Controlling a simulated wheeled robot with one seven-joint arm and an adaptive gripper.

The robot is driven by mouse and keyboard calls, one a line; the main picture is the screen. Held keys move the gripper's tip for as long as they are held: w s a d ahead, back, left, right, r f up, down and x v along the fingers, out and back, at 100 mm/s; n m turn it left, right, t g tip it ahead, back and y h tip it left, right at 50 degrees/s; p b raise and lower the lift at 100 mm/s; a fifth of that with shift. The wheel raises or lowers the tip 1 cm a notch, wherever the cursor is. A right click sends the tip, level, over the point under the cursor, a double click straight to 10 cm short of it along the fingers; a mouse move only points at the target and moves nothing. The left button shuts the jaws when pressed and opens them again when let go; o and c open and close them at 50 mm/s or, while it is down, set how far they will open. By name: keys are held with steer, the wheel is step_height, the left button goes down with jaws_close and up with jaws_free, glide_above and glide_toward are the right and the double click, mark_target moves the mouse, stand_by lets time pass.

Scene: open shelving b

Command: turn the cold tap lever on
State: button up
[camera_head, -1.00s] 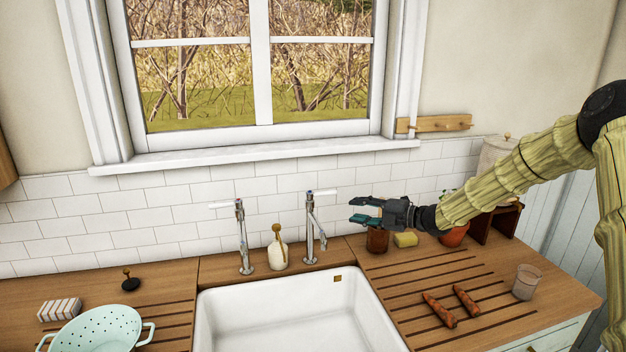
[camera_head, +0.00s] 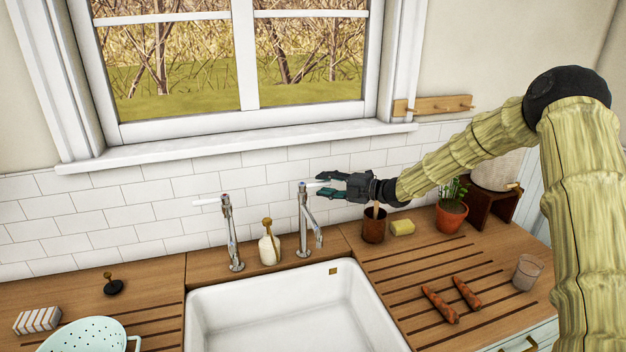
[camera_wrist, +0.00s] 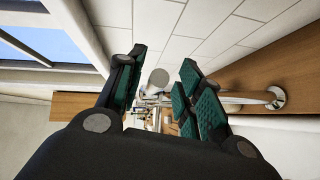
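The right-hand tap (camera_head: 303,222) is a chrome pillar with a blue mark on top, which fits the cold tap. Its white lever (camera_head: 313,185) points right, toward my gripper (camera_head: 322,185). My gripper is open, its teal fingers above and below the lever's end in the head view. In the wrist view, the lever's round end (camera_wrist: 159,78) shows between the parted fingers (camera_wrist: 163,72); I cannot tell if they touch it. The left-hand tap (camera_head: 230,235) has a reddish mark, and its white lever (camera_head: 206,201) points left.
A soap bottle (camera_head: 269,248) stands between the taps behind the white sink (camera_head: 300,285). A brown pot (camera_head: 374,226), a yellow sponge (camera_head: 402,228) and a potted plant (camera_head: 451,216) stand right of the tap, beneath my arm. The tiled wall (camera_head: 270,190) is close behind.

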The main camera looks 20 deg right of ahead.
steer(key=shift+w+a+r+p, duration=0.25)
steer(key=shift+w+a+p, duration=0.2)
steer(key=shift+a, duration=0.3)
steer(key=shift+p+x, duration=0.45)
steer(key=shift+x, duration=0.95)
steer(key=shift+f, duration=0.15)
jaws_close()
